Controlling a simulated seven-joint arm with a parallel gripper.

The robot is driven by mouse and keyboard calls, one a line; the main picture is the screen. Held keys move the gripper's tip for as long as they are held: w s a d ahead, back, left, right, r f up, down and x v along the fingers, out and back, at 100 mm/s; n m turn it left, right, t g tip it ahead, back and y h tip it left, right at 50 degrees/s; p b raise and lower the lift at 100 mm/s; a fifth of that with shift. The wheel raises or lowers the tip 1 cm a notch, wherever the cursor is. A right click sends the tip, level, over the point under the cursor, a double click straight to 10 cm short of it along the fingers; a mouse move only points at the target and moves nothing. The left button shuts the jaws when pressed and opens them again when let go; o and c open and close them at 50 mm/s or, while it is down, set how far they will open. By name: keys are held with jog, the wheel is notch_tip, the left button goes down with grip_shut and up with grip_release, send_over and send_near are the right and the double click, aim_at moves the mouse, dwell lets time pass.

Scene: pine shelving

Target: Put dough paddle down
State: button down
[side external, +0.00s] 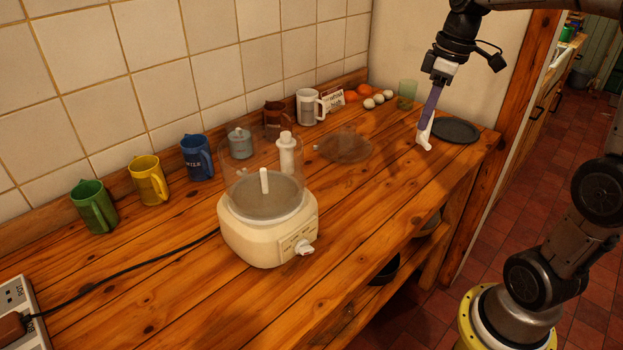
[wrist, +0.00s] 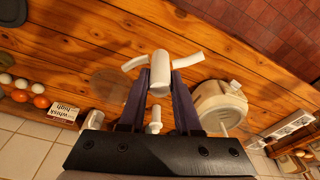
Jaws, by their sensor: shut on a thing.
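The white dough paddle (side external: 425,136) is between the purple fingers of my gripper (side external: 427,120), near the right end of the wooden counter. In the wrist view the paddle (wrist: 160,72) shows a round hub with two curved arms spreading to either side, and my gripper (wrist: 160,84) is shut on the hub. In the side view its lower end is close to the counter top; I cannot tell whether it touches. The wooden counter (side external: 370,205) is bare to the left and front of the paddle.
A dark round plate (side external: 456,130) lies just right of the paddle. A clear lid (side external: 345,150) lies to the left. The cream food processor (side external: 268,235) stands further left. Mugs, eggs, tomatoes and a green glass (side external: 407,94) line the back. The counter's front edge drops to a lower shelf.

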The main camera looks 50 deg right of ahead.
jog(key=s+d+f+m, duration=0.4)
jog(key=s+f, duration=0.1)
jog(key=s, duration=0.2)
jog(key=shift+h, duration=0.3)
jog(key=shift+w+d+f, duration=1.45)
jog(key=shift+w+f, duration=0.35)
jog(key=shift+f, duration=0.3)
jog(key=shift+w+d+f, duration=1.4)
jog(key=shift+w+f, duration=0.35)
jog(key=shift+f, duration=0.35)
jog(key=shift+w+d+f, duration=1.45)
jog(key=shift+w+f, duration=0.35)
jog(key=shift+f, duration=0.3)
jog(key=shift+f, duration=0.1)
jog(key=c, duration=0.6)
grip_release()
